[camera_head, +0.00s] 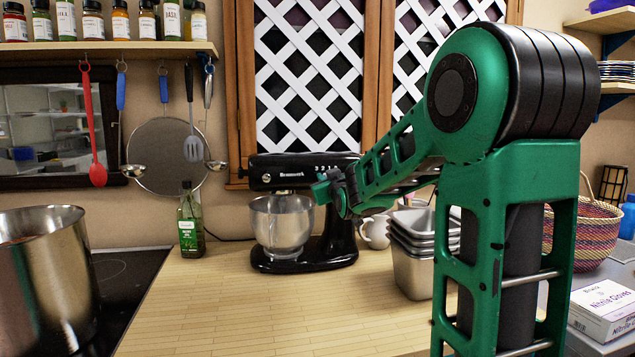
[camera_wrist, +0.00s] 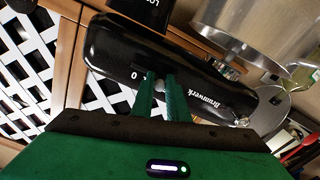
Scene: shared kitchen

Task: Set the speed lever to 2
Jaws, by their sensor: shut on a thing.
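A black stand mixer (camera_head: 300,215) with a steel bowl (camera_head: 281,225) stands on the wooden counter. White speed digits show on its head, right of the brand name. In the wrist view the mixer head (camera_wrist: 110,48) is upside down, with the 0 visible just left of my fingers. My gripper (camera_head: 322,190) is at the mixer head's side. In the wrist view my gripper (camera_wrist: 159,86) is shut on the speed lever (camera_wrist: 159,84), of which only a small pale tip shows. The fingers cover the other digits, so I cannot read the lever's exact setting.
A green oil bottle (camera_head: 190,222) stands left of the mixer, and a steel pot (camera_head: 42,275) is on the stove. Stacked metal pans (camera_head: 412,265) and a white mug (camera_head: 375,232) are to the right. The counter (camera_head: 270,310) in front is clear.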

